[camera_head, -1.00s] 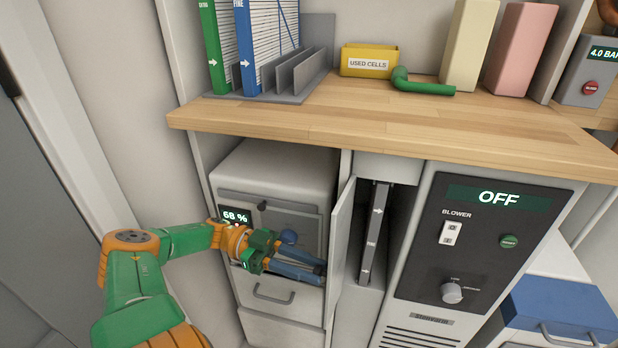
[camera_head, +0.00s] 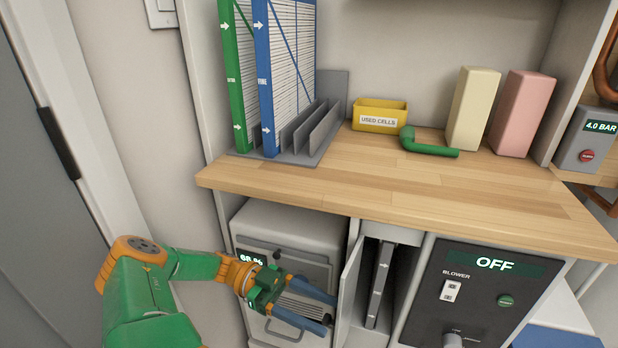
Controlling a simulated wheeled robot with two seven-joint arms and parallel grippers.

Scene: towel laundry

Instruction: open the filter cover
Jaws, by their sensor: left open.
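The filter cover (camera_head: 349,290) is a pale upright panel to the left of the blower panel. It stands swung out toward me, away from the slot. Inside the slot a dark-edged filter (camera_head: 380,285) with white arrows shows upright. My left gripper (camera_head: 329,314) is open, with its blue fingers apart, just left of the cover and in front of the white cabinet. I cannot tell whether a fingertip touches the cover. My right gripper is not in view.
The white cabinet (camera_head: 290,223) with a percent display stands behind my left gripper. The wooden counter (camera_head: 420,200) overhangs above. The blower panel (camera_head: 480,300) reads OFF.

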